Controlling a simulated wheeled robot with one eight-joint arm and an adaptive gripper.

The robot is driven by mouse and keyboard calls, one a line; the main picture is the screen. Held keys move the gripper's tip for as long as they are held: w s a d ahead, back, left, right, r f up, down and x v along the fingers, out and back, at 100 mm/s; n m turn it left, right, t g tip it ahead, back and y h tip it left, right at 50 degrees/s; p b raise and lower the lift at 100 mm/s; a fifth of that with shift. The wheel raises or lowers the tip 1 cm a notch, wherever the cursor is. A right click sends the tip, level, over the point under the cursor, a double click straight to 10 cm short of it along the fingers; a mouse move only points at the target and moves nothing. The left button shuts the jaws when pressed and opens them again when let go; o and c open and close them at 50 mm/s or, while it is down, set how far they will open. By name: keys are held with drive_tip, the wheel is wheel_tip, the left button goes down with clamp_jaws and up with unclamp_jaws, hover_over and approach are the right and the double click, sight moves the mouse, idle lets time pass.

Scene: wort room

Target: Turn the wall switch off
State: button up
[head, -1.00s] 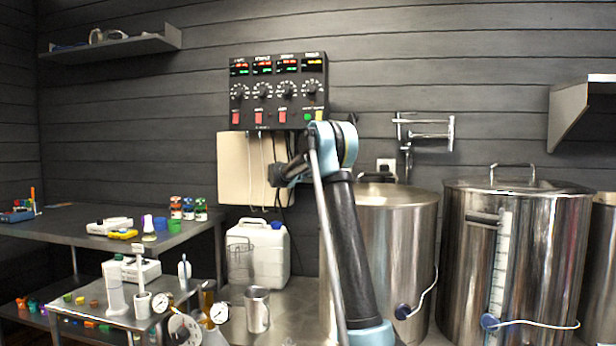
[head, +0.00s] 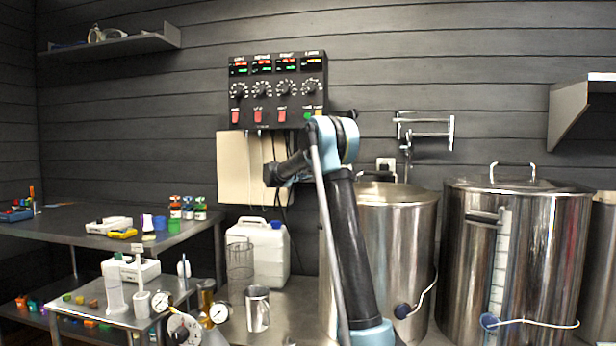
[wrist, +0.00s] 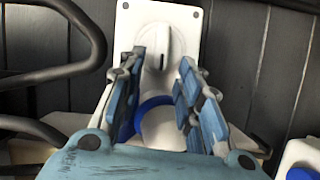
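The wall switch (wrist: 160,42) shows at the top middle of the wrist view as a white plate with a round base and a raised grip. My gripper (wrist: 161,62) is open, with one blue finger to either side of the switch's lower part. I see no object held between the fingers. Whether the fingertips touch the grip cannot be told. A white part with a blue ring lies between the fingers, below the grip. In the head view my arm stands in front of the wall; my fingers and the switch cannot be made out there.
A black control box (head: 278,92) with dials hangs on the wall above a beige panel (head: 240,168). A white jug (head: 268,258) stands below. Steel kettles (head: 460,270) stand at the right. Dark bent tubes (wrist: 75,75) cross the wrist view's left side.

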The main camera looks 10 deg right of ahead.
drive_tip(key=v, duration=0.9)
drive_tip(key=shift+w+f, duration=0.1)
